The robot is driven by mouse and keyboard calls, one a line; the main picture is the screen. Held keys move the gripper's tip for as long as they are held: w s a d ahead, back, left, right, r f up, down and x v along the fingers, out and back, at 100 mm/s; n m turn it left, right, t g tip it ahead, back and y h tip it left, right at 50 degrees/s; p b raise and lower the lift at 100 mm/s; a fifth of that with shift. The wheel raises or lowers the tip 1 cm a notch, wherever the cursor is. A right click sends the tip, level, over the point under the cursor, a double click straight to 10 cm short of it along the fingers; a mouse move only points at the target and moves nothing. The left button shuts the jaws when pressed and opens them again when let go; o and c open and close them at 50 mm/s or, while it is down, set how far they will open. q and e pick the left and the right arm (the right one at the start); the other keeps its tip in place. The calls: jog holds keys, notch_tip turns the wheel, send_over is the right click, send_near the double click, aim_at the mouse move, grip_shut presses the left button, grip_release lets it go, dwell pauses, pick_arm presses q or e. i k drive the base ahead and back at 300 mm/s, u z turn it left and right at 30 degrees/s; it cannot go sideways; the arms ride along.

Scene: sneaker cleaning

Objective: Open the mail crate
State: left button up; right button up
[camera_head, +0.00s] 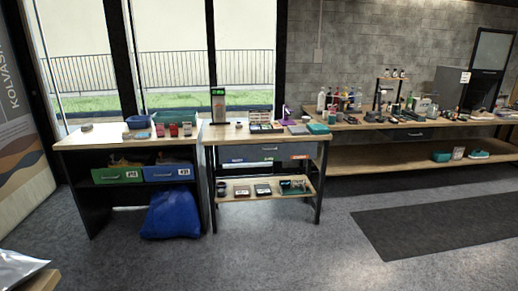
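No container in view is clearly marked as the mail crate. Below the left table's top (75,139) are a green bin (108,178) and a blue bin (160,176), side by side, each with a small white label on its front. Some items show above their rims, but their contents are too small to tell. A blue open tub (138,122) and a green-rimmed tray (176,115) stand on the tabletop. Neither of my grippers is in view.
A blue bag (172,214) sits on the floor under the left table. A middle table (222,133) and a long right workbench (350,126) carry many small items. A silvery sheet or bag (18,267) lies at the lower left. The grey floor ahead is clear, with a dark mat (440,217) at right.

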aim_at(287, 151)
jog(key=i, duration=4.05)
jog(key=u, duration=0.15)
